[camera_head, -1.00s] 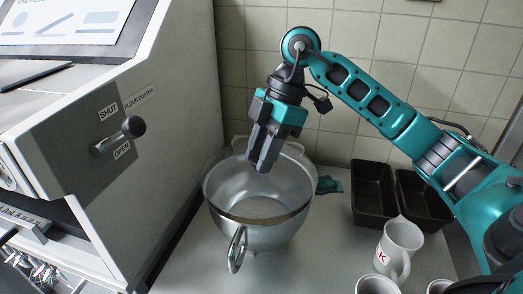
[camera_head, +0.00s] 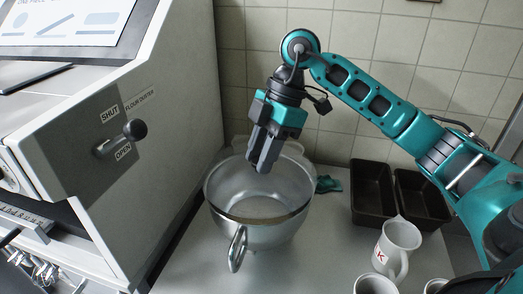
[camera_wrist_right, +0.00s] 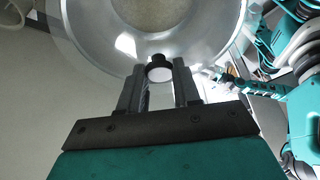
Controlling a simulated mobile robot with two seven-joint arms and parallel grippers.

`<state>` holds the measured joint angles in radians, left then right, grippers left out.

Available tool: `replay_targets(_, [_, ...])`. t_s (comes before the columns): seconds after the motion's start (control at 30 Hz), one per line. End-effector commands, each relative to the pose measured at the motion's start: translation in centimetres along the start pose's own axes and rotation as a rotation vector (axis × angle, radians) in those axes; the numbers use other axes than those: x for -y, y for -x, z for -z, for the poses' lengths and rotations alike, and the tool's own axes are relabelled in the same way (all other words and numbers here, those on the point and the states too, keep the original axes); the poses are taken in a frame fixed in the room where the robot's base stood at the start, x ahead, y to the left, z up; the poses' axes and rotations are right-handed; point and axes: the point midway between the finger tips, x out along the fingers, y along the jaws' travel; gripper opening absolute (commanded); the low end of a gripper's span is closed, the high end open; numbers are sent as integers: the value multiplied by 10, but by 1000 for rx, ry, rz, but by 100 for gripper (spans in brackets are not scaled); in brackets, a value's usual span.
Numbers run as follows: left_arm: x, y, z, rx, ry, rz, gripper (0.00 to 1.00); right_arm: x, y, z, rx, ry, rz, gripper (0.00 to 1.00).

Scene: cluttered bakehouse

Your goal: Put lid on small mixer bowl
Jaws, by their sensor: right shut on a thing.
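The steel mixer bowl (camera_head: 280,232) stands upright on the counter, its loop handle toward me. My right gripper (camera_head: 262,168) points down over the far part of the bowl. In the right wrist view its fingers (camera_wrist_right: 158,85) are shut on a small dark knob (camera_wrist_right: 158,59), which I take for the lid's. The lid itself looks clear and is hard to make out; I cannot tell whether its edge touches the bowl rim. The bowl's pale inside (camera_wrist_right: 100,18) shows beyond the fingertips. My left gripper is out of view.
A flour duster cabinet (camera_head: 165,130) with a black lever stands close left of the bowl. Two dark baking tins (camera_head: 372,205) and several white mugs (camera_head: 398,245) are to the right. The tiled wall closes the back.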

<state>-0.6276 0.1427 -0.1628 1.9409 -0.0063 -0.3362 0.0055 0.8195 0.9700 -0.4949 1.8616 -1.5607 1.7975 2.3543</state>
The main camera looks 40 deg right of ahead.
Motion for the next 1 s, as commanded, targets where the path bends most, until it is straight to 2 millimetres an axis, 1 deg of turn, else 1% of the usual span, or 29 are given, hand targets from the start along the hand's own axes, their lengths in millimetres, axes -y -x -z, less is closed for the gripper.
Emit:
replay_targets(0.6, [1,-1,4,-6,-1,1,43,0,0,0,-1,0,-1,0])
replay_targets(1.0, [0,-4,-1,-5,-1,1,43,0,-9,-4,0,0,-1,0])
